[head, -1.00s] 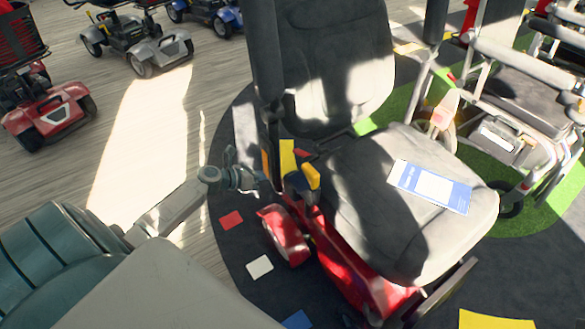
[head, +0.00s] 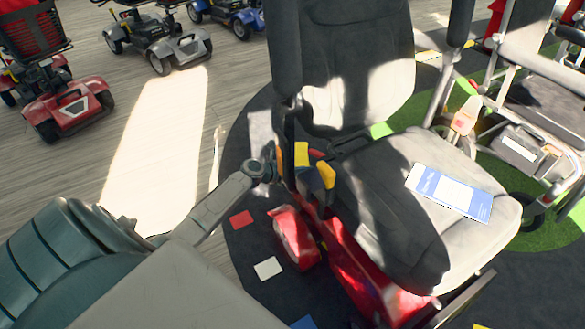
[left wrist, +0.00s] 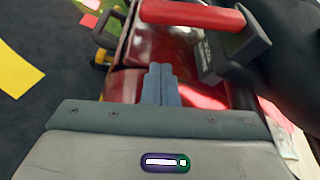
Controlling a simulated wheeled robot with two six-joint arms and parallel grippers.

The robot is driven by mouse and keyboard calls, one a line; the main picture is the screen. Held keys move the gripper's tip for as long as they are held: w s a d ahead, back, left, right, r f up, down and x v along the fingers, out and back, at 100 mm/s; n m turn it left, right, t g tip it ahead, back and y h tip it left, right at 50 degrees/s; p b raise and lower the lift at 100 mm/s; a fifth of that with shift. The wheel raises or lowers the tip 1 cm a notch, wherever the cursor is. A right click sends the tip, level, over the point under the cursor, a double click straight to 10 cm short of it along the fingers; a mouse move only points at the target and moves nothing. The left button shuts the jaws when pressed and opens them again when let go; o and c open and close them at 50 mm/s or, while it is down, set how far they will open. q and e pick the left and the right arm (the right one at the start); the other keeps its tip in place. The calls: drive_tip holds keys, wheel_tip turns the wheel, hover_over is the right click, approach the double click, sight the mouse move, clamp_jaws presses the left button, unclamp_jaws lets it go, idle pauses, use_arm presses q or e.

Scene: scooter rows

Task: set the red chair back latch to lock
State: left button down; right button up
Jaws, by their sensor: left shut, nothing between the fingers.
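The red chair is a mobility scooter with a grey seat (head: 385,185) and a red body (head: 350,270). At the seat's near-left side, by the backrest base, are a small red lever (head: 317,154), yellow pieces (head: 302,155) and an orange strip (head: 279,162). Which is the back latch, and its setting, I cannot tell. My left gripper (head: 282,168) is beside these parts, partly hidden. In the left wrist view its fingers (left wrist: 158,72) are shut and empty over the red body, below a red bar (left wrist: 192,14) with a dark end block; I see no clear contact. My right gripper is not in view.
A blue-and-white leaflet (head: 450,190) lies on the seat. A framed wheeled chair (head: 520,150) stands close on the right. Other scooters (head: 70,105) stand at the back left. Coloured cards (head: 268,268) lie on the dark mat.

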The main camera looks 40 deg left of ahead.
sight(317, 154)
use_arm(q)
drive_tip(key=shift+w+a+r, duration=0.2)
drive_tip(key=shift+w+r, duration=0.15)
drive_tip(key=shift+r, duration=0.25)
drive_tip(key=shift+w+a+r, duration=0.15)
drive_tip(key=shift+w+r, duration=0.15)
drive_tip(key=shift+r, duration=0.3)
drive_tip(key=shift+w+a+r, duration=0.1)
drive_tip(key=shift+a+r, duration=0.05)
drive_tip(key=shift+r, duration=0.35)
drive_tip(key=shift+r, duration=0.1)
